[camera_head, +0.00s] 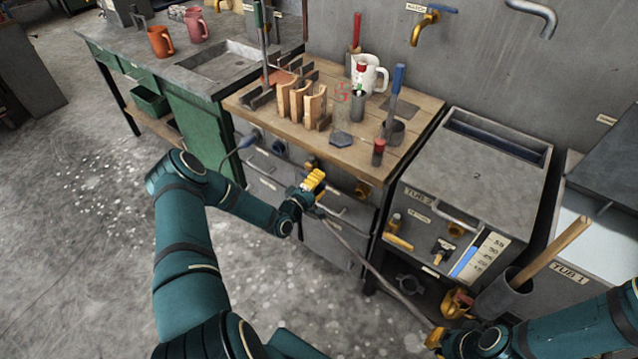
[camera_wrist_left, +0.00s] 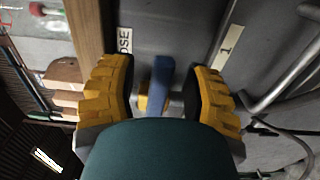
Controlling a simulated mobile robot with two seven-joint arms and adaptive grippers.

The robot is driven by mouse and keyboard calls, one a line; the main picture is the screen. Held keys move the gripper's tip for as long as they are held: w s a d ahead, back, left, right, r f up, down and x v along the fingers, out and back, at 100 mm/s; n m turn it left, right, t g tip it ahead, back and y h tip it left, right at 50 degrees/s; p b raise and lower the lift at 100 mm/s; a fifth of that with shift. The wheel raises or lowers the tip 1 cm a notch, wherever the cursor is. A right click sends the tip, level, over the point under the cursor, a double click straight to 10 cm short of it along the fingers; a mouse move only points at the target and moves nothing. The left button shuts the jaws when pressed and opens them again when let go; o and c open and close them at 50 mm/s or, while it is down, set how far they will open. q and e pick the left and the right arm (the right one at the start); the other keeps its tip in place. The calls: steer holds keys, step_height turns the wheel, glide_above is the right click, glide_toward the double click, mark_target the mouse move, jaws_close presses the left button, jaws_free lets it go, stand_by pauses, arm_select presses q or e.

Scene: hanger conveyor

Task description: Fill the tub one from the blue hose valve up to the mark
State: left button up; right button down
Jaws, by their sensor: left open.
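My left gripper (camera_head: 312,184) is at the front of the wood-topped bench in the head view. In the left wrist view its yellow fingers (camera_wrist_left: 160,92) are open, one on each side of a blue valve handle (camera_wrist_left: 160,78). The handle lies between them beside a label reading "OSE"; contact cannot be told. Tub 1 (camera_head: 596,284) is at the right edge of the head view, partly cut off; its water level cannot be told. A grey hose (camera_head: 370,262) runs from the bench front down to my right gripper (camera_head: 436,339); whether that grips it is unclear.
Tub 2 (camera_head: 490,160) stands between bench and tub 1, with a level scale (camera_head: 482,256) on its front. A wooden handle (camera_head: 551,249) sticks out of a dark cylinder (camera_head: 503,294) before tub 1. Floor at left is clear.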

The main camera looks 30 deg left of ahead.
arm_select(q)
jaws_close()
steer(key=n+b, duration=0.1)
steer(key=r+n+b, duration=0.1)
steer(key=b, duration=0.1)
steer(key=shift+a+n, duration=0.15)
steer(key=shift+n, duration=0.25)
steer(key=shift+a+r+n+b, duration=0.1)
steer(key=shift+r+n+b, duration=0.55)
steer(key=shift+n, duration=0.25)
steer(key=shift+a+r+n, duration=0.1)
steer(key=shift+r+n, duration=0.2)
steer(key=shift+n, duration=0.2)
jaws_free()
steer(key=shift+w, duration=0.1)
